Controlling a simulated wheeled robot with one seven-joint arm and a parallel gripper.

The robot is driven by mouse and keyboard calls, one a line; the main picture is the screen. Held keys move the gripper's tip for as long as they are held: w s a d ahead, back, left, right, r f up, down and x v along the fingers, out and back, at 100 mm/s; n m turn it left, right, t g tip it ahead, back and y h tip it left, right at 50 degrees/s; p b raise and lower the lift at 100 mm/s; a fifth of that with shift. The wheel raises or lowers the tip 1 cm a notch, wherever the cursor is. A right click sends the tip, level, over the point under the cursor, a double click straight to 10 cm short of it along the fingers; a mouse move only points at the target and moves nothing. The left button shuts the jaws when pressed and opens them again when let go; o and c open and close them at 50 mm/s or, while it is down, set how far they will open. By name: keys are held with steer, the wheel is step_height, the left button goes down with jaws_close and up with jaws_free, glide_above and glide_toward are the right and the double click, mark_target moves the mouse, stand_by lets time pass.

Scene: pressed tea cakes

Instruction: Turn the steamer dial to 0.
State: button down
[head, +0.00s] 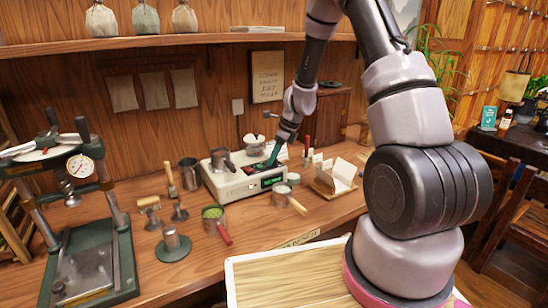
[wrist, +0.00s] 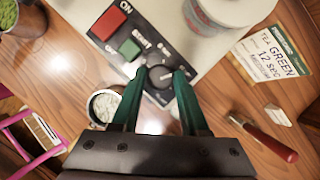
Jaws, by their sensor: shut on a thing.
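The steamer (head: 226,184) is a cream box on the wooden counter, with a small lit green display on its front. In the wrist view its dark panel holds a red switch (wrist: 108,23) marked ON, a green button (wrist: 129,49) and the round black dial (wrist: 160,76). My gripper (wrist: 157,73) has its green fingers closed on either side of the dial, gripping it. In the head view my gripper (head: 271,163) reaches down onto the steamer's right part, and the dial is hidden there. A pale pointer mark shows on the dial, but the number it points to is unreadable.
A cup of white stuff (wrist: 103,104) stands close by the panel. A card reading GREEN 12 SEC (wrist: 272,55) and a red-handled tool (wrist: 265,137) lie nearby. A green-filled cup (head: 212,213) and a press (head: 80,245) stand to the left.

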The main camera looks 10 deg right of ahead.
steer(key=n+g, duration=0.1)
steer(key=n, duration=0.2)
steer(key=n+g, duration=0.1)
steer(key=n, duration=0.2)
steer(key=shift+w, duration=0.2)
steer(key=n+g, duration=0.2)
steer(key=n, duration=0.3)
steer(key=shift+w+n, duration=0.15)
steer(key=shift+n, duration=0.15)
steer(key=n+g, duration=0.1)
steer(key=n, duration=0.2)
steer(key=n+g+h, duration=0.1)
steer(key=n, duration=0.2)
steer(key=shift+w+a+h, duration=0.1)
steer(key=shift+h, duration=0.2)
steer(key=n+h, duration=0.1)
steer(key=n, duration=0.2)
steer(key=n+g+h, duration=0.1)
steer(key=n, duration=0.1)
steer(key=shift+a+n, duration=0.1)
steer(key=shift+n, duration=0.3)
steer(key=c, duration=0.7)
jaws_free()
